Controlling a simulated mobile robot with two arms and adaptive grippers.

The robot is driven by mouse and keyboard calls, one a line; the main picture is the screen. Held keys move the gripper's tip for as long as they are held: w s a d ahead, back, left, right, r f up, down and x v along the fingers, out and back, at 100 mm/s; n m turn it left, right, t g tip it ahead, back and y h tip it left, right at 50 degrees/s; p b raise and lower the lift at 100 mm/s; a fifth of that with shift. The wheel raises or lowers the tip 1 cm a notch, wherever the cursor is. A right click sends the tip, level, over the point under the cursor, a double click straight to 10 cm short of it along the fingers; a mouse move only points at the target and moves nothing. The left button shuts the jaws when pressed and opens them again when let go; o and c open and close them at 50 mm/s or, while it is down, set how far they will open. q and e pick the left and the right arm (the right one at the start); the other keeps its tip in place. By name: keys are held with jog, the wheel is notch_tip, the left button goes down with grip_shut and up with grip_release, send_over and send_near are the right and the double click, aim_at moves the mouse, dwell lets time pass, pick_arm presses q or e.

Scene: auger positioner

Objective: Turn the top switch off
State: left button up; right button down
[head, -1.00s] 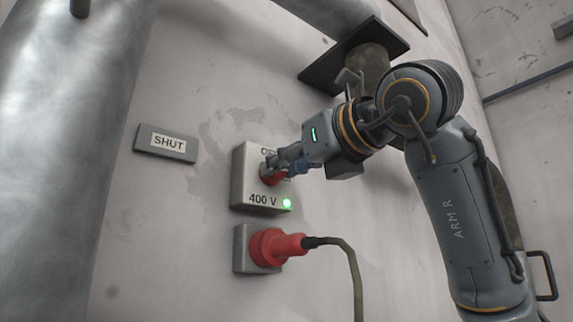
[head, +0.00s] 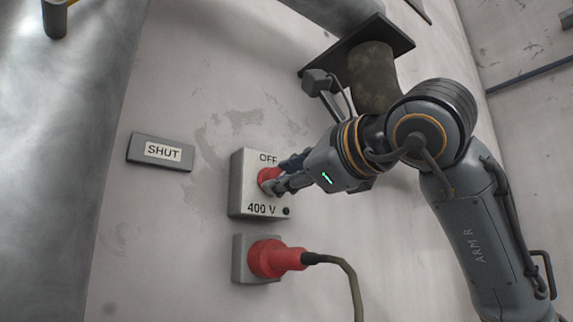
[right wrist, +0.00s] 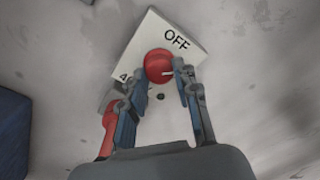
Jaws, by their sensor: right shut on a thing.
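The switch box (head: 243,190) is a pale box on the wall, marked OFF and 400 V. The small lamp (head: 286,211) at the box's lower right is dark. My right gripper (head: 274,181) is at the knob, its fingers shut on it from both sides; it also shows in the right wrist view (right wrist: 158,80). My left gripper is not in view.
Below the box, a red plug (head: 275,258) with a dark cable sits in a wall socket. A SHUT label (head: 160,151) is on the wall to the left. A large grey pipe (head: 60,170) stands at the far left.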

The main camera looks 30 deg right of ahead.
jog(key=shift+n+p, duration=2)
jog(key=shift+n, duration=2.7)
jog(key=c, duration=1)
grip_release()
jog(key=s, duration=0.4)
jog(key=s+d, duration=0.1)
jog(key=s, duration=0.7)
jog(key=shift+d+f, duration=0.2)
jog(key=shift+d, duration=0.2)
jog(key=shift+w, duration=0.1)
